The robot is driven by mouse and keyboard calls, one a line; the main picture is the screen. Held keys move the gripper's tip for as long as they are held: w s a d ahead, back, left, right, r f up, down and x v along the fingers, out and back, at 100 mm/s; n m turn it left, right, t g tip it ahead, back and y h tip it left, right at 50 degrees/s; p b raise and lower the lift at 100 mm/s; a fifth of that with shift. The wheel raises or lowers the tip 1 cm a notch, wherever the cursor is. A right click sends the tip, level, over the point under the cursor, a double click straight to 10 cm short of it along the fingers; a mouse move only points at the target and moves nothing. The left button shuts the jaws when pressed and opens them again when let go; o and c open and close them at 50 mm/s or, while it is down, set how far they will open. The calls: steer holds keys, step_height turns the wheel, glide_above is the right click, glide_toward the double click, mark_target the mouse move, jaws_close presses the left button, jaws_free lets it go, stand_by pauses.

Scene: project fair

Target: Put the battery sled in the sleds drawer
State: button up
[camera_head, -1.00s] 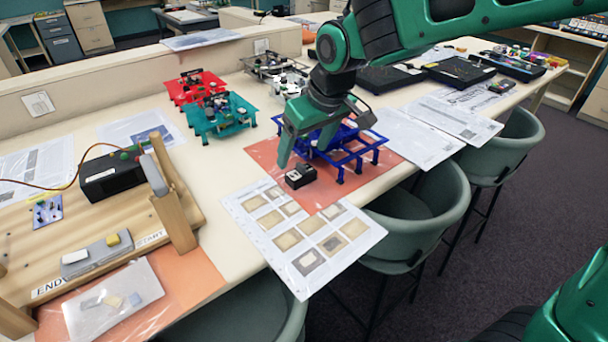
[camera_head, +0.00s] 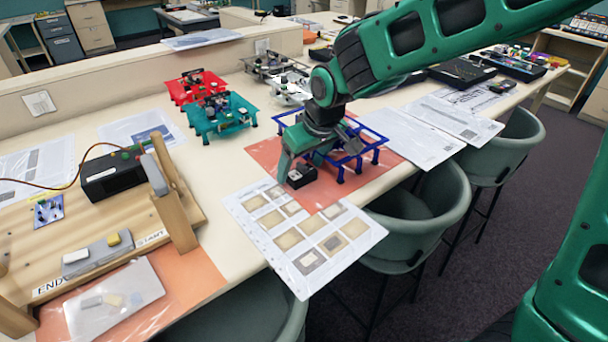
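A small black block with a light patch on top (camera_head: 302,176), apparently the battery sled, sits on the orange mat (camera_head: 265,152) at the near left of a blue legged frame (camera_head: 372,150). My gripper (camera_head: 300,166) points down at the block, with one finger at its left side and the other partly hidden behind it. The fingers are low around the block, but whether they press on it cannot be seen. No drawer marked for sleds can be made out.
Teal (camera_head: 222,117) and red (camera_head: 195,86) frames stand behind to the left. A printed sheet (camera_head: 305,238) lies in front of the mat. Green chairs (camera_head: 425,212) line the table's near edge. A wooden ramp (camera_head: 110,215) stands at left. Drawer cabinets (camera_head: 90,27) are far back.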

steer(key=c, duration=1.1)
